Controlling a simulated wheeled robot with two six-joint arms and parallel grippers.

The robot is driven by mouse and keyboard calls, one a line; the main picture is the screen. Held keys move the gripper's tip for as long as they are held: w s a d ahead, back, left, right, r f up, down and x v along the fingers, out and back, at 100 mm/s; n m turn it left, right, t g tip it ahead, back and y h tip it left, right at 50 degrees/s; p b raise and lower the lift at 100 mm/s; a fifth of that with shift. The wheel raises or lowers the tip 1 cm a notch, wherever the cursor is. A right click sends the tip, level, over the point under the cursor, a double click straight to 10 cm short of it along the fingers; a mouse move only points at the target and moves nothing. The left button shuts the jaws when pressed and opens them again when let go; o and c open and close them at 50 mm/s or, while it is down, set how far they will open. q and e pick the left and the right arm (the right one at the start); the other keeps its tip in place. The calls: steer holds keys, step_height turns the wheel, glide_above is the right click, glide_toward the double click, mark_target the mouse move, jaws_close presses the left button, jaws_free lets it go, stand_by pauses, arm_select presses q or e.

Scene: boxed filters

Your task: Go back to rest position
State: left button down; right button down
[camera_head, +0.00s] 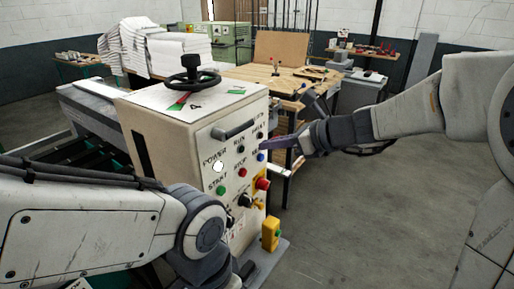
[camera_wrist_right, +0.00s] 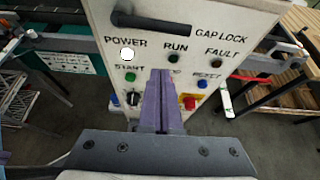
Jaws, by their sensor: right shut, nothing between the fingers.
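My right arm comes in from the right in the head view, and its gripper (camera_head: 297,143) is beside the right edge of the control panel (camera_head: 213,140). In the wrist view the purple fingers of the right gripper (camera_wrist_right: 160,75) are shut together with nothing between them. They point at the panel and cover part of its middle. Whether they touch it cannot be told. My left arm crosses the lower left of the head view in front of the machine; its gripper is not visible.
The panel has a white power lamp (camera_wrist_right: 127,54), a green start button (camera_wrist_right: 130,77), a blue reset button (camera_wrist_right: 202,83) and a red button (camera_head: 262,184). A black handwheel (camera_head: 191,78) stands on top. A wooden worktable (camera_head: 262,75) is behind. Open floor (camera_head: 370,215) lies at right.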

steer(key=s+a+f+n+g+h, duration=0.1)
steer(key=s+a+f+n+g, duration=0.15)
steer(key=s+n, duration=0.45)
steer(key=s+a+f+n+g+h, duration=0.1)
steer(key=s+a+f+n+g, duration=0.15)
steer(key=s+f+n, duration=0.4)
steer(key=s+d+f+n+g+h, duration=0.1)
steer(key=s+d+f+n+h, duration=0.1)
steer(key=s+n, duration=0.5)
steer(key=s+d+f+n+g+h, duration=0.1)
steer(key=s+d+f+n+h, duration=0.2)
steer(key=s+n, duration=0.5)
steer(key=f+n+h, duration=0.1)
steer(key=n+h, duration=0.1)
steer(key=n, duration=0.1)
steer(key=shift+s+n, duration=0.2)
steer(key=shift+n, duration=0.15)
steer(key=shift+d, duration=0.1)
